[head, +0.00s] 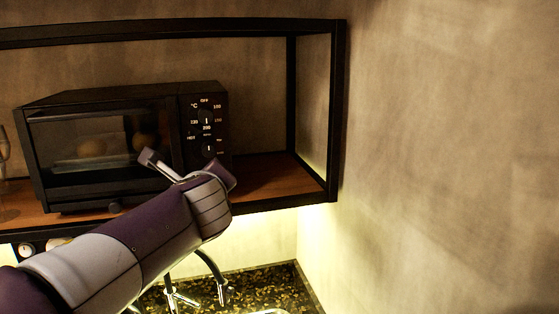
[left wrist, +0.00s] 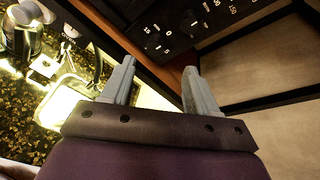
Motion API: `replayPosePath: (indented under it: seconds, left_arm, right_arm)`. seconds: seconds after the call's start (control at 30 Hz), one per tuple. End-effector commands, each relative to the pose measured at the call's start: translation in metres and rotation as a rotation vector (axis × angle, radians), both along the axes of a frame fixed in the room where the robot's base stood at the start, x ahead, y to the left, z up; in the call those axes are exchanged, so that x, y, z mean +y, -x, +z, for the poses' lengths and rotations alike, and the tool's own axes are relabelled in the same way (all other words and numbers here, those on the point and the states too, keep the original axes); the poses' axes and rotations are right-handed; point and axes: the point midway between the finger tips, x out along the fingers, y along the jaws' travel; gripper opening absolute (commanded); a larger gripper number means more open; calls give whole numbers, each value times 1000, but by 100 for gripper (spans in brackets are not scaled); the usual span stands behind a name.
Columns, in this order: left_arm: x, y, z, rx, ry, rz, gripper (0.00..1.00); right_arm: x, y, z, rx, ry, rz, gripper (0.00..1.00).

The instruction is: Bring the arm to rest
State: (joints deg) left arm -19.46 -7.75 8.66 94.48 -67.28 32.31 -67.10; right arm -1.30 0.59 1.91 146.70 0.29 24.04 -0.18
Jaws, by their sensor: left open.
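My left arm comes in from the lower left in the head view, and its gripper (head: 165,165) is raised in front of the toaster oven (head: 100,150). In the left wrist view the two grey fingers of my left gripper (left wrist: 158,88) stand apart with nothing between them. The oven's dial panel (left wrist: 180,30) lies just beyond the fingertips there. I cannot tell whether a finger touches the oven. My right gripper is not in view.
The black oven stands on a wooden shelf (head: 270,178) with a black frame (head: 336,110). A glass (head: 4,165) stands at the far left. Below are a dark speckled counter (head: 265,280), a faucet (head: 215,275) and a sink (left wrist: 68,100). A bare wall (head: 450,150) fills the right.

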Motion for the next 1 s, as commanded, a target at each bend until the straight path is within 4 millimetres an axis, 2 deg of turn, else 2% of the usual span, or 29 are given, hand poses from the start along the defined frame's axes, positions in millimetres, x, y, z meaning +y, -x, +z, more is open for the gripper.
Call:
replayPosePath:
  seconds: [0.03, 0.17, 0.2, 0.27, 0.3, 0.37, 0.4, 0.5, 0.6, 0.7, 1.0]
  left_arm:
    - [0, 3, -31, 46, 131, 34, 59]
    - [1, 21, -124, 186, 562, 217, 59]
    - [3, 31, -159, 234, 710, 312, 59]
    - [7, 52, -214, 303, 943, 495, 59]
    - [11, 70, -253, 340, 1093, 646, 59]
    - [17, 101, -308, 374, 1297, 897, 59]
    - [22, 123, -340, 382, 1406, 1069, 59]
    - [31, 175, -404, 363, 1580, 1447, 59]
    - [40, 213, -444, 350, 1615, 1667, 59]
    - [50, 229, -467, 338, 1603, 1753, 59]
    - [55, 227, -464, 324, 1610, 1761, 59]
  right_arm:
    - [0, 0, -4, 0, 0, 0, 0]
    - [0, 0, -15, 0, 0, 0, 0]
    - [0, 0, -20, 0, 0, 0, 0]
    - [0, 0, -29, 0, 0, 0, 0]
    - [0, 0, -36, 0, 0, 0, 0]
    - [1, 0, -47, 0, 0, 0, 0]
    - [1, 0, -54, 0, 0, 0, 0]
    - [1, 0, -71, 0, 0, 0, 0]
    - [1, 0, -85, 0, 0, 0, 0]
    - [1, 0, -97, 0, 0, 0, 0]
    - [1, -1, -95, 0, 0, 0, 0]
